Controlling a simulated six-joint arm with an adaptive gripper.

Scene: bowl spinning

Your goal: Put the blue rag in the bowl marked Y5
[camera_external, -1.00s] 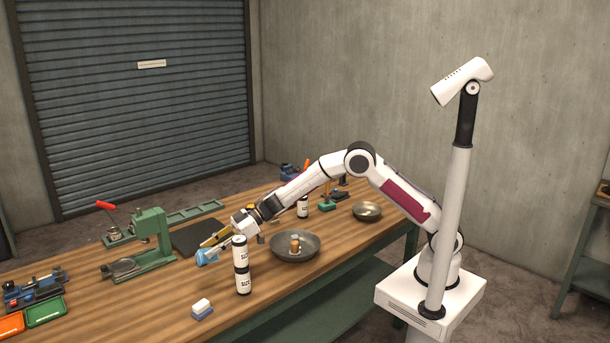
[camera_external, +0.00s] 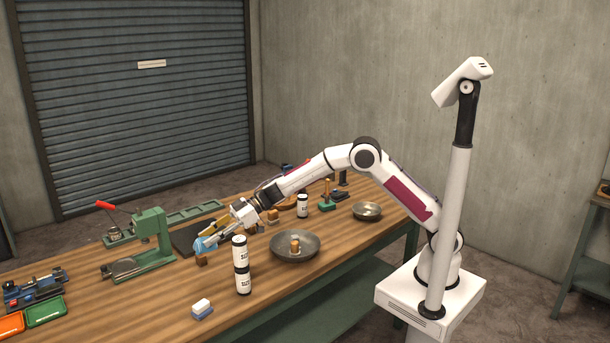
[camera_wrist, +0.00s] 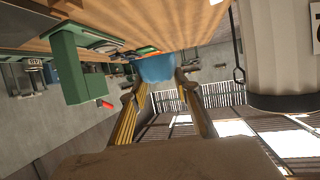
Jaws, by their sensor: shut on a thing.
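The blue rag (camera_external: 205,243) hangs from my gripper (camera_external: 220,236), left of the stacked white canisters. The gripper is shut on it. In the wrist view the blue rag (camera_wrist: 155,68) lies between the two fingertips of my gripper (camera_wrist: 156,80). A wide dark metal bowl (camera_external: 312,243) stands on the table to the right of the gripper, with a small brown cylinder in it. A smaller metal bowl (camera_external: 367,213) stands further right and back. I cannot read a Y5 mark on either bowl.
Two stacked white canisters (camera_external: 241,265) stand between the rag and the wide bowl. A green press (camera_external: 152,235) is at left, and another white canister (camera_external: 302,206) stands behind the wide bowl.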

